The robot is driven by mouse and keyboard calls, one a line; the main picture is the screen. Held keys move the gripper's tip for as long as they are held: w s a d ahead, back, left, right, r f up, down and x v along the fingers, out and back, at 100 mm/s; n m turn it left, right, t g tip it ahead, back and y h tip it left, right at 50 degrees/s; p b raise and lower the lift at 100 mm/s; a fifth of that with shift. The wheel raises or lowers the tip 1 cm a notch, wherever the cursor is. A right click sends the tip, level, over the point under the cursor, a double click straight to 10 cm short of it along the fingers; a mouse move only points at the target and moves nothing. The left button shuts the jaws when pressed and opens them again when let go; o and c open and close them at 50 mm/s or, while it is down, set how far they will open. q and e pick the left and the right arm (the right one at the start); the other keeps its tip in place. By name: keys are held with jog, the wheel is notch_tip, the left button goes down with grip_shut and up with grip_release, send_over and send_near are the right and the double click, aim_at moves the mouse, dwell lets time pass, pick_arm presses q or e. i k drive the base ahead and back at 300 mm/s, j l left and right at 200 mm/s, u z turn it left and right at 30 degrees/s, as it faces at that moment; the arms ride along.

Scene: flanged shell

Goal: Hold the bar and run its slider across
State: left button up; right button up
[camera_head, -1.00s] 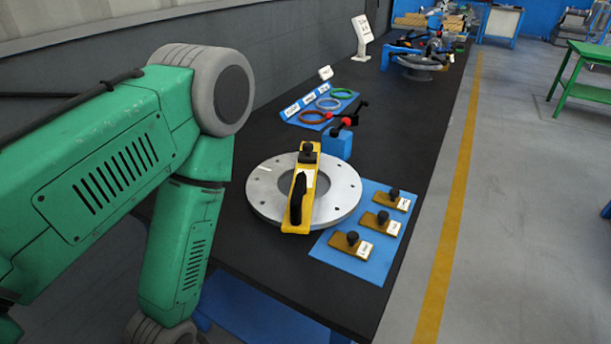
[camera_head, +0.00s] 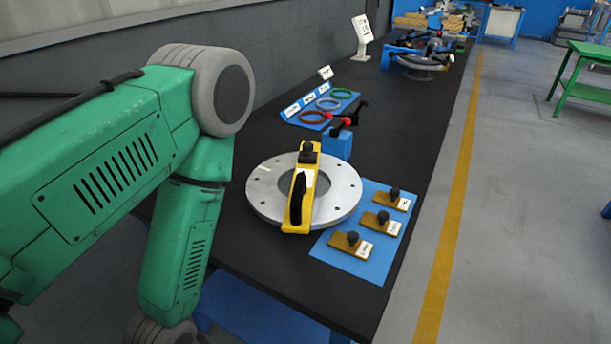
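A yellow bar (camera_head: 291,225) lies across the round grey metal flange (camera_head: 343,193) on the dark bench. The bar carries a long black handle (camera_head: 298,198) on its nearer half. A black knob block, which looks like the slider (camera_head: 308,154), sits near the bar's far end. My green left arm fills the left side of the view, bent downward with its lower end at the bottom edge. Neither my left gripper nor my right gripper shows. Nothing is seen touching the bar.
A blue mat (camera_head: 352,262) right of the flange holds three knobbed yellow plates. Behind the flange stand a blue block (camera_head: 337,143) with a black and red lever and a blue tray (camera_head: 344,98) with three coloured rings. The bench (camera_head: 262,256) is bare in front of the flange.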

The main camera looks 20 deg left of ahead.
aim_at(307, 155)
jog(key=i+l+u, duration=0.1)
jog(key=l+u, duration=0.3)
jog(key=l, duration=0.2)
jog(key=l+u, duration=0.45)
jog(key=l, duration=0.2)
jog(key=k+l+u, duration=0.1)
jog(key=l+u, duration=0.3)
jog(key=l, duration=0.2)
jog(key=i+l+u, duration=0.45)
jog(key=u, duration=0.15)
jog(key=i+l+u, duration=0.1)
jog(key=l+u, duration=0.2)
jog(key=l, duration=0.15)
jog(key=i+l+u, duration=0.15)
jog(key=l+u, duration=0.45)
jog(key=l, duration=0.15)
jog(key=i, duration=0.05)
